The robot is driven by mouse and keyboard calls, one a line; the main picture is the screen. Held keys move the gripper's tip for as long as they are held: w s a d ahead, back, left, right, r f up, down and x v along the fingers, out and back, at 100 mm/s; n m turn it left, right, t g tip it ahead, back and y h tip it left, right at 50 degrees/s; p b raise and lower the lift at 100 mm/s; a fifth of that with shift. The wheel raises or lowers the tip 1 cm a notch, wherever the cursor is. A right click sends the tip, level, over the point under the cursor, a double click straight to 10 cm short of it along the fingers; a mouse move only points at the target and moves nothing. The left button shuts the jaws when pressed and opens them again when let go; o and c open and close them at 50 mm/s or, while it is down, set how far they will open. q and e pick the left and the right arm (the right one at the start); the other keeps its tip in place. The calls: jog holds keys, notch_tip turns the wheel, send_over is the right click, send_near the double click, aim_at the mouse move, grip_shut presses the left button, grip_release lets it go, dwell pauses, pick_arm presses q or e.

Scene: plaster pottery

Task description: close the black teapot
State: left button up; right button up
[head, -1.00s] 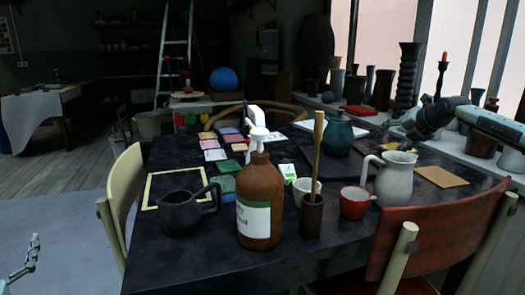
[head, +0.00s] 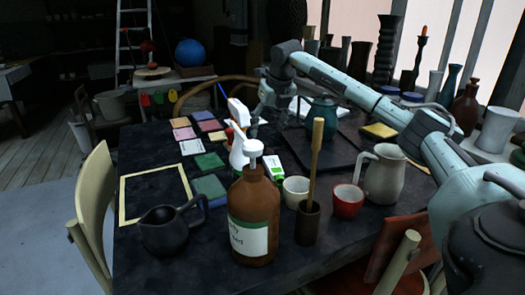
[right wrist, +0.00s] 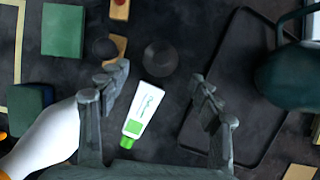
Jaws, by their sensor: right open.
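The black pot (head: 168,230), with a spout and a side handle, stands at the table's front left; its top looks open. My right gripper (head: 268,126) is open and points down over the back middle of the table, well away from that pot. In the right wrist view a dark round thing (right wrist: 160,57), perhaps a lid, lies just ahead between the open fingers (right wrist: 160,74); nothing is held. A white and green tube (right wrist: 144,110) lies nearer, also between the fingers. My left gripper is out of view.
A brown pump bottle (head: 253,222) and a brush in a dark cup (head: 308,224) stand mid-front. A white bottle (head: 238,150) is close beside my right gripper. A teal teapot (head: 322,112) stands on a dark tray (head: 335,153); a red cup (head: 347,201) and grey jug (head: 384,178) stand right.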

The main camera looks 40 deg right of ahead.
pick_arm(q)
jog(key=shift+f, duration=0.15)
pick_arm(e)
jog(key=shift+x, duration=1.3)
